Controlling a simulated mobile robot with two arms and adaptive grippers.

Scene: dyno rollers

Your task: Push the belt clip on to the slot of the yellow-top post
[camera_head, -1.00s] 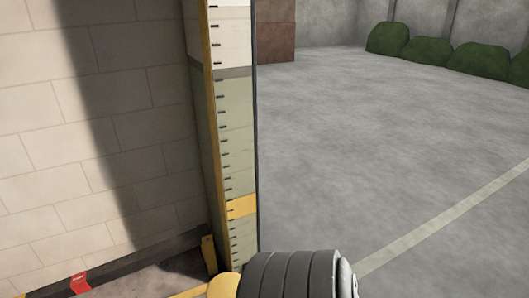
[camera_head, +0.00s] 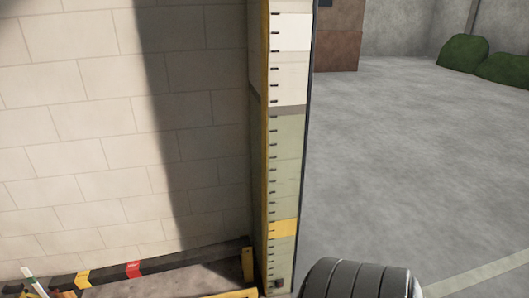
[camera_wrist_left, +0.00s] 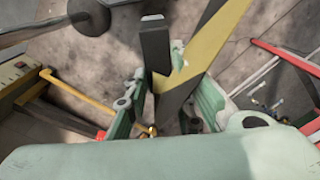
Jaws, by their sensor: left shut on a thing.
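In the left wrist view my left gripper (camera_wrist_left: 165,115) has pale green fingers and is shut on a dark block-like piece (camera_wrist_left: 156,48), which looks like the belt clip. A yellow and black striped belt (camera_wrist_left: 205,50) runs from beside it up to the right. The lower part of the piece is hidden between the fingers. I cannot make out the yellow-top post or its slot for certain in either view. Neither gripper shows in the head view.
A black rail (camera_head: 185,262) runs along the wall. Open floor (camera_head: 410,150) lies right. The wrist view shows a yellow bar (camera_wrist_left: 80,92) and red rail (camera_wrist_left: 285,55).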

